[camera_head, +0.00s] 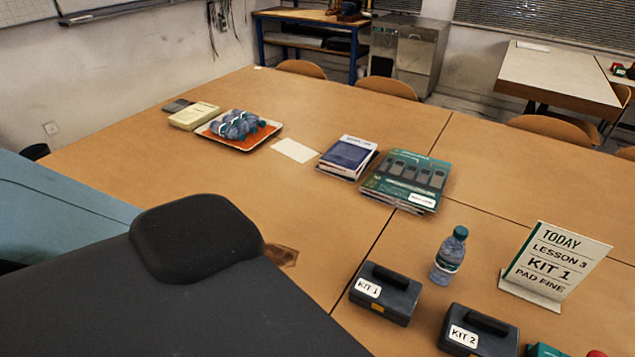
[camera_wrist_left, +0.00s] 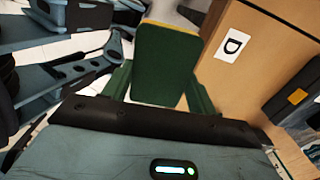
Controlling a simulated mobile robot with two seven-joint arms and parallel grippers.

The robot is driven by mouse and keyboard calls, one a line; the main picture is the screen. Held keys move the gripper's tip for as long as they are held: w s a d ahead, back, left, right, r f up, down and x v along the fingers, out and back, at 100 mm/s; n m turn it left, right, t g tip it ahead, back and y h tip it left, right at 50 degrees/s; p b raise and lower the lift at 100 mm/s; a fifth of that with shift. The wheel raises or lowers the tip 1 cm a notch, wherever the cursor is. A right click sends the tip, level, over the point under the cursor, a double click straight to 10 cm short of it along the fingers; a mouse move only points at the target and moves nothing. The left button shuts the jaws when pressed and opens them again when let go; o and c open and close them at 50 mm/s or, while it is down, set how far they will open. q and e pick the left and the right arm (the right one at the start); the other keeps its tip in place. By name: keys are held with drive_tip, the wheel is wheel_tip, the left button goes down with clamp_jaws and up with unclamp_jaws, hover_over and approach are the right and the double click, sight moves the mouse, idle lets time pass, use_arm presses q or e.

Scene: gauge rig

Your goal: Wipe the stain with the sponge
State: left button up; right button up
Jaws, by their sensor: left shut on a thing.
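A dark green pad with a yellow edge, which looks like the sponge (camera_wrist_left: 160,68), is in the left wrist view. My left gripper (camera_wrist_left: 158,82) is shut on it, with a finger on each side. A brown patch, which looks like the stain (camera_head: 283,256), lies on the table in the head view, just right of my dark arm link. That link hides part of the patch. Neither gripper shows in the head view. I cannot tell whether the sponge touches the table.
On the table (camera_head: 330,215) are the KIT 1 case (camera_head: 386,294), the KIT 2 case (camera_head: 479,332), a water bottle (camera_head: 449,256), a lesson sign (camera_head: 555,265), books (camera_head: 405,180) and a tray (camera_head: 239,138). The table's middle left is clear.

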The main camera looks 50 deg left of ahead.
use_arm(q)
drive_tip(key=w+a+r+n, duration=0.1)
drive_tip(key=w+n, duration=0.1)
drive_tip(key=w, duration=0.2)
drive_tip(key=w+a+r+n, duration=0.1)
drive_tip(key=w+r+n, duration=0.1)
drive_tip(key=w, duration=0.2)
drive_tip(key=w+a+r+n, duration=0.2)
drive_tip(key=w+n, duration=0.1)
drive_tip(key=w, duration=0.1)
drive_tip(key=shift+w+a, duration=0.1)
drive_tip(key=shift+w, duration=0.05)
drive_tip(key=w+a+r+n, duration=0.1)
drive_tip(key=w+r+n, duration=0.1)
drive_tip(key=w+r, duration=0.1)
drive_tip(key=w+a+r+n, duration=0.1)
drive_tip(key=w+r+n, duration=0.2)
drive_tip(key=r, duration=0.1)
drive_tip(key=w+a+r+n, duration=0.1)
drive_tip(key=w+r+n, duration=0.1)
drive_tip(key=w+r, duration=0.1)
drive_tip(key=shift+a+r+n, duration=0.25)
drive_tip(key=shift+r+n, duration=0.05)
drive_tip(key=shift+r, duration=0.05)
drive_tip(key=shift+s, duration=0.1)
